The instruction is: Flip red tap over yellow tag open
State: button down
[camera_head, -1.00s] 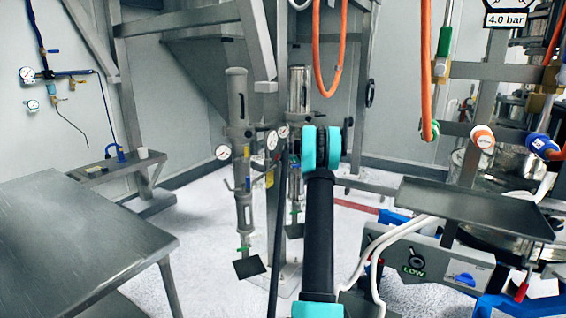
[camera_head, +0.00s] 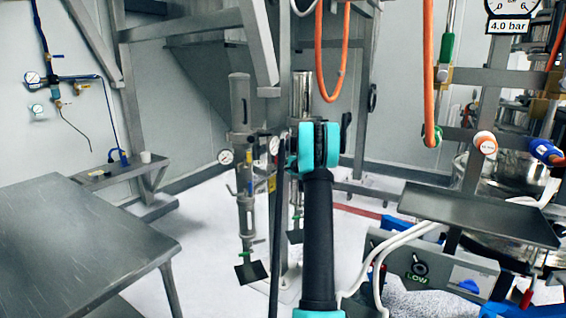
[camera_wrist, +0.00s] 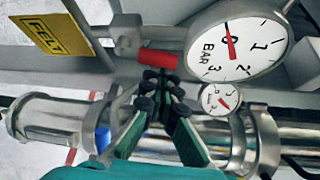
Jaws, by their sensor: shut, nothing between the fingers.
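The red tap (camera_wrist: 158,58) is a short red handle just beyond my fingertips in the wrist view. It lies nearly level in the picture, beside a grey valve body. In the head view my arm stands in front of the tubes, and I cannot make out the fingertips or the red tap there.
A large BAR gauge (camera_wrist: 237,42) is close on the right, with a smaller gauge (camera_wrist: 221,98) below it. Metal tubes (camera_wrist: 60,122) run behind my fingers. In the head view, a grey table (camera_head: 80,235) stands left and a dark tray (camera_head: 480,214) right.

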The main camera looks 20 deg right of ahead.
jog(key=shift+s+a, duration=0.2)
jog(key=shift+a, duration=0.1)
dwell(0.6)
